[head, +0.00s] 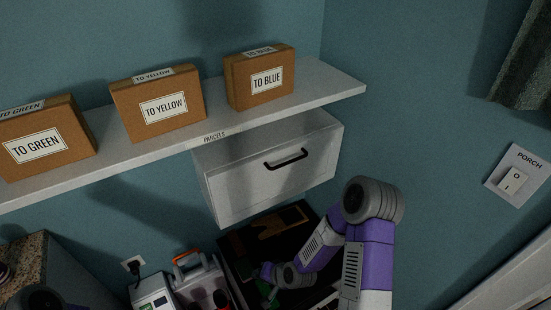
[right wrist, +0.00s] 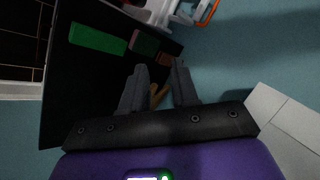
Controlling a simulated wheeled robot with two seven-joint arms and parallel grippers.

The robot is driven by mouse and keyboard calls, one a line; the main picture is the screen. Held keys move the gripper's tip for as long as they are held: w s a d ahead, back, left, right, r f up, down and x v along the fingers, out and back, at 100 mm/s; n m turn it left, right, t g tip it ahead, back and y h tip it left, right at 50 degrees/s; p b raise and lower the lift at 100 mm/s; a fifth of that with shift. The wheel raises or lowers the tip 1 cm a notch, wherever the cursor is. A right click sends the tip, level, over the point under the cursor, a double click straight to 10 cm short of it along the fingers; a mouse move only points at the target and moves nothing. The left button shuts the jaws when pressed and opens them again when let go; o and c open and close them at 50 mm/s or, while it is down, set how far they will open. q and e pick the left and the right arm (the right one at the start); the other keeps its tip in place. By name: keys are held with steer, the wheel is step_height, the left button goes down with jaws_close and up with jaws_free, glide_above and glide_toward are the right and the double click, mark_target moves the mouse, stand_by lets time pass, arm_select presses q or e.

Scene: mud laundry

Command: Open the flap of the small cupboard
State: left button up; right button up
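The small white cupboard (head: 212,190) hangs beneath the parcel shelf in the head view. Its pale front flap (head: 240,185) carries a black bar handle (head: 286,159) and looks shut. My right arm comes in from the lower right, with its forearm below and in front of the cupboard. My right gripper, seen in the right wrist view (right wrist: 160,68), has its two dark fingers apart with nothing held between them. It is low over the dark board, well below the handle and not touching the flap. My left gripper is not in view.
The shelf (head: 330,87) above holds three brown parcels, labelled green (head: 70,158), yellow (head: 180,125) and blue (head: 245,98). A dark board (head: 238,262) with coloured pieces lies below the cupboard. A white device with an orange handle (head: 188,257) stands left of it. A porch switch (head: 512,180) is on the right wall.

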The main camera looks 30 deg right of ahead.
steer(key=w+d+r+m+t+h+p, duration=0.1)
steer(key=w+d+r+m+t, duration=0.1)
steer(key=w+d+r, duration=0.3)
steer(key=w+d+r+m+t+p, duration=0.1)
steer(key=w+d+r+m+t, duration=0.15)
steer(key=r, duration=0.55)
steer(key=m+t+h+p, duration=0.2)
steer(key=m+t+p, duration=0.1)
steer(key=m+t, duration=0.15)
glide_toward(282, 164)
steer(key=f+x, duration=0.1)
steer(key=x, duration=0.9)
steer(key=shift+w+r, duration=0.1)
steer(key=shift+r, duration=0.1)
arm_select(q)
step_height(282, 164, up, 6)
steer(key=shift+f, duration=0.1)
arm_select(e)
steer(key=shift+c, duration=0.2)
jaws_close()
